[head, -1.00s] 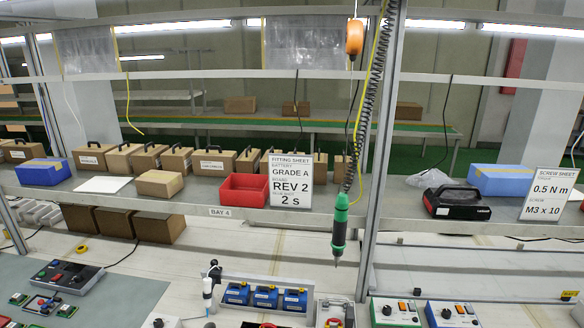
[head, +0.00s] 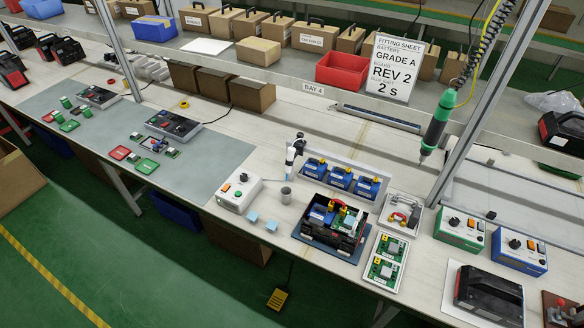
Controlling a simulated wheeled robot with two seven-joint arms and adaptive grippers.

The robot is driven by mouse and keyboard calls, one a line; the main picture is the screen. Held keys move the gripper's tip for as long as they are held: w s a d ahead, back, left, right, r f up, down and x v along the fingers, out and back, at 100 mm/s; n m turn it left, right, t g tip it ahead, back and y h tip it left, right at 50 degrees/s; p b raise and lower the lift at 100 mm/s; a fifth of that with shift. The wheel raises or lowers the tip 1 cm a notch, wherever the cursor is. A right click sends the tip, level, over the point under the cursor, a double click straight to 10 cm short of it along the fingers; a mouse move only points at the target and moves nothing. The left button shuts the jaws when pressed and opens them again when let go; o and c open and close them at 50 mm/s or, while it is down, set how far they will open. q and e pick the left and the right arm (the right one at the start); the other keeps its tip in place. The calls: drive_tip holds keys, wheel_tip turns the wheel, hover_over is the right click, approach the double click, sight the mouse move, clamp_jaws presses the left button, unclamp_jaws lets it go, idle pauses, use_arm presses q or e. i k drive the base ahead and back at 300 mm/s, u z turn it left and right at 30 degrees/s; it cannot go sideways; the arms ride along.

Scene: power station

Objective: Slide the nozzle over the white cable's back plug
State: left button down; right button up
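A white and black upright tool (head: 295,150) stands on the bench behind a white control box (head: 238,191); it may carry the nozzle, but its tip is too small to tell. An open black device (head: 333,224) with a green board, blue parts and yellow pieces on top sits on a blue mat (head: 306,237). A white cable and its back plug cannot be made out at this size. A white tray (head: 402,214) right of the device holds small red and yellow parts. Neither of my grippers is in view.
Blue batteries (head: 341,178) stand behind the open device. A grey cup (head: 286,195) and light blue blocks (head: 271,225) are near the control box. A green screwdriver (head: 437,122) hangs at right beside a metal post (head: 470,140). Green boards (head: 384,262) lie in front.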

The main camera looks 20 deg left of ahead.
sight(297, 148)
drive_tip(key=u, duration=0.05)
drive_tip(key=k, duration=0.5)
drive_tip(key=z, duration=0.8)
drive_tip(key=i, duration=1.05)
drive_tip(key=u, duration=0.75)
